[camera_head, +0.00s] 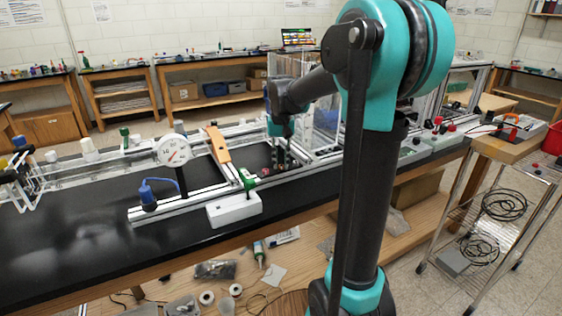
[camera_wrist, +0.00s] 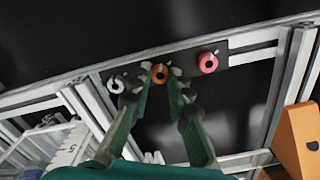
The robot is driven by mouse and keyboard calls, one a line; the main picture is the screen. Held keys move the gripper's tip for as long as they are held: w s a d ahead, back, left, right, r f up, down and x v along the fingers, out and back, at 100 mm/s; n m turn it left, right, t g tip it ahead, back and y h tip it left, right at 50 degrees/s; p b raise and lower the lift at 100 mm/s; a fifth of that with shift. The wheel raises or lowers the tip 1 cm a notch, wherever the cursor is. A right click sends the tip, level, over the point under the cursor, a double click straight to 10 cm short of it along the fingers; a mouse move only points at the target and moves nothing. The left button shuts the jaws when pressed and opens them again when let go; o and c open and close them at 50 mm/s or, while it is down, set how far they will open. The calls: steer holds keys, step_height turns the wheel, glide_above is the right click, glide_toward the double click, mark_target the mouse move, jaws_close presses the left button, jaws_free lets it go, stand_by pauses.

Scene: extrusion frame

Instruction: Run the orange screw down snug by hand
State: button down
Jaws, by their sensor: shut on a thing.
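The orange screw (camera_wrist: 160,72) shows in the wrist view as a ring-shaped head with a dark centre, on a dark plate (camera_wrist: 185,69) fixed along an aluminium rail. My gripper (camera_wrist: 159,82) has its two green fingers closed in on either side of this head. In the head view my gripper (camera_head: 281,158) points down at the frame on the bench, and the orange screw cannot be made out there. A white screw (camera_wrist: 115,84) is left of the orange one and a pink screw (camera_wrist: 208,63) is to its right. How far down the orange screw sits cannot be told.
An orange wedge-shaped part (camera_wrist: 299,139) stands at the right of the wrist view. In the head view, a round dial gauge (camera_head: 173,150), an orange bar (camera_head: 217,144) and a white block (camera_head: 234,208) stand left of my gripper. Clear panels (camera_head: 325,110) rise behind it.

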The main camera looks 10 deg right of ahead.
mark_target(281, 168)
steer(key=shift+m, duration=0.9)
steer(key=c, duration=1.4)
jaws_free()
steer(key=shift+r, duration=0.15)
step_height(281, 168, up, 12)
steer(key=shift+f, duration=0.1)
steer(key=shift+s, duration=0.1)
